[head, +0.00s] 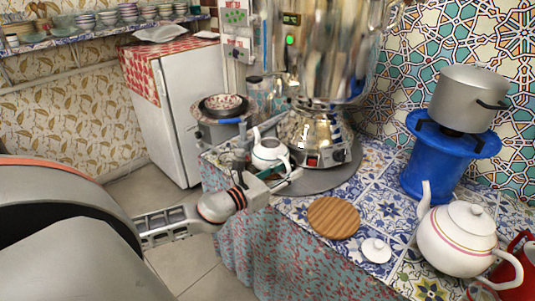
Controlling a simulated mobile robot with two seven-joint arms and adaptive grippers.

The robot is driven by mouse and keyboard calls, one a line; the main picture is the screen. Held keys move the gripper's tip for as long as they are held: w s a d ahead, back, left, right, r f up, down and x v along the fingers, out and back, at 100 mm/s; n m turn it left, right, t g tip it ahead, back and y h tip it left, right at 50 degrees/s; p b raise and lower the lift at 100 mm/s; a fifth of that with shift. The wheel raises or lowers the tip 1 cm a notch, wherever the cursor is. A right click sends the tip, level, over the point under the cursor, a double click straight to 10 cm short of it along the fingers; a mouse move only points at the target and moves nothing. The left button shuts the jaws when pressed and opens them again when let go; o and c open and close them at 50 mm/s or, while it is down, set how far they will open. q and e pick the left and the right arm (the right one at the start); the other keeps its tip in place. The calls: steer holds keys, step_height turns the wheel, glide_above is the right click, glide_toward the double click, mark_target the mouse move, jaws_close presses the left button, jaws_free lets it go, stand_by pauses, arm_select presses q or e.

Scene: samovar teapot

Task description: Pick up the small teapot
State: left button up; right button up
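The small teapot (268,152) is white with a dark opening on top. It stands upright on the tiled counter, left of the samovar base (312,137), with its spout to the upper left and its handle to the lower right. My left gripper (267,167) is at the near side of the teapot, close to its handle. Its fingers look spread apart, one left of the teapot and one at its lower right. Whether they touch it I cannot tell. The teapot's lower part is partly hidden by the gripper. My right gripper is out of view.
A round wooden board (334,217) and a white lid (376,249) lie on the counter. A larger white teapot (458,241) stands at the right, before a blue stand (430,175) with a grey pot (466,97). A pot with bowls (221,120) is behind on the left.

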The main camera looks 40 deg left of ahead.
arm_select(q)
jaws_close()
steer(key=shift+r, duration=0.1)
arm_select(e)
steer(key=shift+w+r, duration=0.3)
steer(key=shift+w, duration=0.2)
arm_select(q)
steer(key=shift+r, duration=0.15)
